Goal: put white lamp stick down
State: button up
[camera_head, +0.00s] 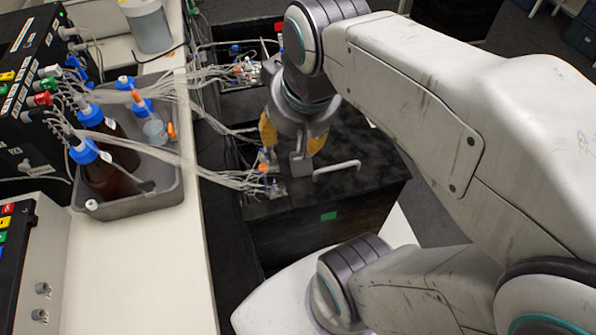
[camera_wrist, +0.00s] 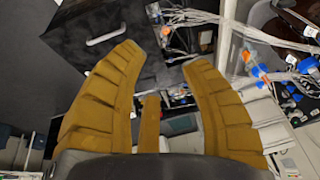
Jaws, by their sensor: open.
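My gripper (camera_head: 292,148) is open above the black box in the head view. Its yellow ribbed fingers are spread apart in the wrist view (camera_wrist: 162,58), with no object held between them. The handle also shows at the upper left of the wrist view (camera_wrist: 107,36), beyond the left finger. My arm and gripper hide part of the box top.
Clear tubing (camera_head: 215,172) runs from bottles to small fittings (camera_head: 270,185) close beside my gripper. A grey tray (camera_head: 135,203) with brown, blue-capped bottles (camera_head: 105,170) stands on the white bench (camera_head: 150,270) at left. A black control unit (camera_head: 35,95) stands behind it. The bench front is clear.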

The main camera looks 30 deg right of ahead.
jog(key=s+a+f+n, duration=0.1)
jog(key=s+f+n, duration=0.2)
jog(key=s+f, duration=0.1)
jog(key=shift+s+a+t, duration=0.3)
jog(key=shift+s, duration=0.1)
jog(key=shift+f, duration=0.15)
jog(key=shift+f+b, duration=0.3)
dwell(0.8)
